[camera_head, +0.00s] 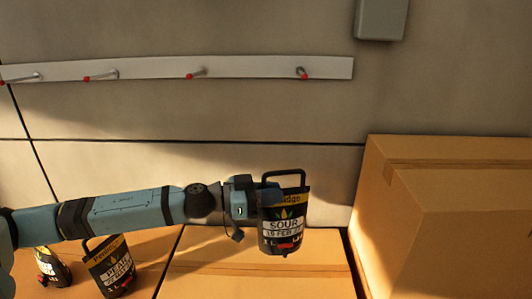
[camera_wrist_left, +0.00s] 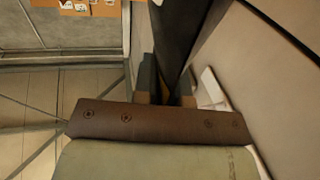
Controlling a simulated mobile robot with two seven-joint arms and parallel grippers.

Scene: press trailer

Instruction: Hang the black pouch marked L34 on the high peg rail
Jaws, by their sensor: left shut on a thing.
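A black pouch (camera_head: 282,240) with a loop handle, a yellow band and a white label reading "SOUR" and what looks like "19 FEB" is in my left gripper (camera_head: 262,196). I cannot read L34 on it. The gripper is shut on its upper part, and the pouch hangs upright in front of the wall, below the rail's right end. In the left wrist view a dark surface, apparently the pouch (camera_wrist_left: 180,35), is between the fingers (camera_wrist_left: 166,88). The white peg rail (camera_head: 240,68) runs along the wall above, with several red-tipped pegs, all bare. My right gripper is not in view.
A large carton (camera_head: 455,210) rises at right. A grey box (camera_head: 381,18) is on the wall above.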

